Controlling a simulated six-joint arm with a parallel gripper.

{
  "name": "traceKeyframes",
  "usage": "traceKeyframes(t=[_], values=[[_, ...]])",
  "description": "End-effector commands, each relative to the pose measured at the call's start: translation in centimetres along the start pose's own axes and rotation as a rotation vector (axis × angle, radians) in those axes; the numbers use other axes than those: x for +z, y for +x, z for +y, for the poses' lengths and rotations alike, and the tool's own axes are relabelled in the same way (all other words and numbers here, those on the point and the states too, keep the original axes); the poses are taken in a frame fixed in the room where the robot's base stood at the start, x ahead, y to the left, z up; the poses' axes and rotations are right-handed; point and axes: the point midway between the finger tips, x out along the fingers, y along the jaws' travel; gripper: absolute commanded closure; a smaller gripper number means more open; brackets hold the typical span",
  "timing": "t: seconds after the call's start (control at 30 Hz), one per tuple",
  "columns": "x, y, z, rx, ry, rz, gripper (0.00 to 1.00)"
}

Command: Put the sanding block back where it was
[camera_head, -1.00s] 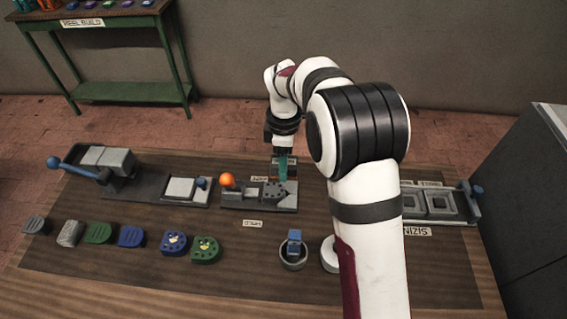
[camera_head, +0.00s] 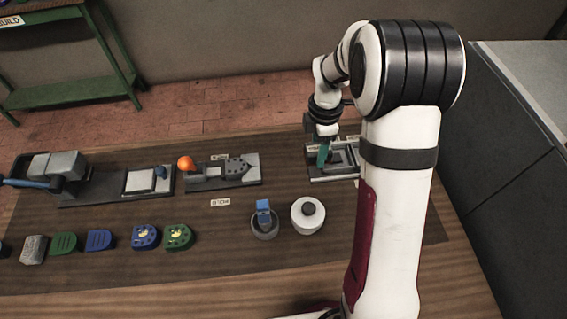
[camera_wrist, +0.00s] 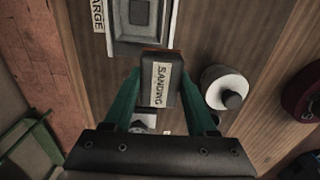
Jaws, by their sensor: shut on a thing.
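The sanding block (camera_wrist: 160,85) is dark with an orange-brown far edge and a pale label reading SANDING. In the wrist view it sits between the two green fingers of my gripper (camera_wrist: 161,95), which is shut on it. In the head view my gripper (camera_head: 323,153) points down above or near the left end of the grey sizing station (camera_head: 317,175); the block cannot be made out clearly there. In the wrist view a station part with a square recess (camera_wrist: 142,18), beside a LARGE label, lies just beyond the block. The block's original place cannot be told.
A white lidded pot (camera_head: 307,215) and a cup with a blue-topped item (camera_head: 264,222) stand in front. The plate with the orange knob (camera_head: 222,172) is to the left. Several heel pieces (camera_head: 100,240) line the front left. A grey cabinet (camera_head: 500,170) stands right.

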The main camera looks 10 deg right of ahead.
Motion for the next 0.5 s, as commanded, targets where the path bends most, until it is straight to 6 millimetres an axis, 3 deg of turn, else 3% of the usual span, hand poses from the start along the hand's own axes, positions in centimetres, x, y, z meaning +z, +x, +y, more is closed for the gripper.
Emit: traceKeyframes(t=[0.1,0.23,0.37,0.5], values=[[-3.6,2.4,1.7,-0.003,-0.007,0.0,0.87],[-6.4,4.3,3.2,-0.001,-0.004,0.0,0.87],[-7.6,5.4,3.8,-0.001,-0.001,0.0,0.87],[-7.7,8.2,3.8,-0.003,0.0,0.0,0.87]])
